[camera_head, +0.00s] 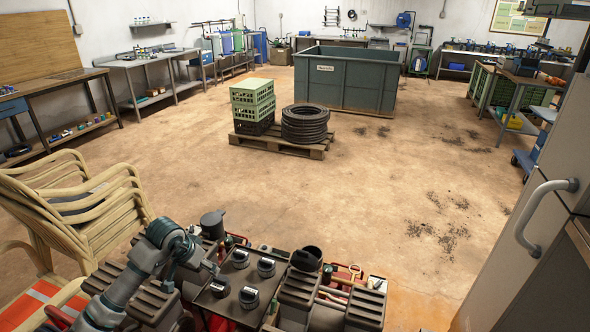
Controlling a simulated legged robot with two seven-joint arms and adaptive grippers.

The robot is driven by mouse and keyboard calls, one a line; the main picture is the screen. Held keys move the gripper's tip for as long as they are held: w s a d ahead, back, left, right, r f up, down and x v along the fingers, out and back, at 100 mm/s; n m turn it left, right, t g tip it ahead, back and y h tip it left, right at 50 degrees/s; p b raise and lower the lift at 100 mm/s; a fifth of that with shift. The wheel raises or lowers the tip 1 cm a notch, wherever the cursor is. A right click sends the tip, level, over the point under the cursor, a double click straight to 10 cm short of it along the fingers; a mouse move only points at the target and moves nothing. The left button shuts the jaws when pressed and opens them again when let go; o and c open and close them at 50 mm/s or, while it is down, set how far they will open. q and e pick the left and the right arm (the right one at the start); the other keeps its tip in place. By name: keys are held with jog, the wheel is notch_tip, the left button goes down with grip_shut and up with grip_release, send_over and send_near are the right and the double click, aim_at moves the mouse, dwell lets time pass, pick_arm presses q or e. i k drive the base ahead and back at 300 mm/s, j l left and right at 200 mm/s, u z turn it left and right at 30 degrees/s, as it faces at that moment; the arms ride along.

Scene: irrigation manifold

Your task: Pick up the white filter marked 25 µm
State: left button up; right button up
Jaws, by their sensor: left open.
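Several small round canister-like pieces with pale labels stand on a dark tray (205,300) at the bottom of the view. They are a back left canister (240,259), a back right canister (266,268), a front left canister (220,286) and a front right canister (249,298). They look grey to black with light label patches. The labels are too small to read, so I cannot tell which is the 25 µm filter. My left gripper (210,266) is open, pointing right, just left of the canisters. My right gripper is not in view.
A black round cup (307,259) and a grey lidded container (212,224) stand nearby. Red trays with tools (343,279) lie right of the canisters. Stacked beige chairs (85,205) stand left; a grey cabinet with a handle (535,215) stands right.

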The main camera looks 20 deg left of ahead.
aim_at(248, 296)
jog(key=k, duration=1)
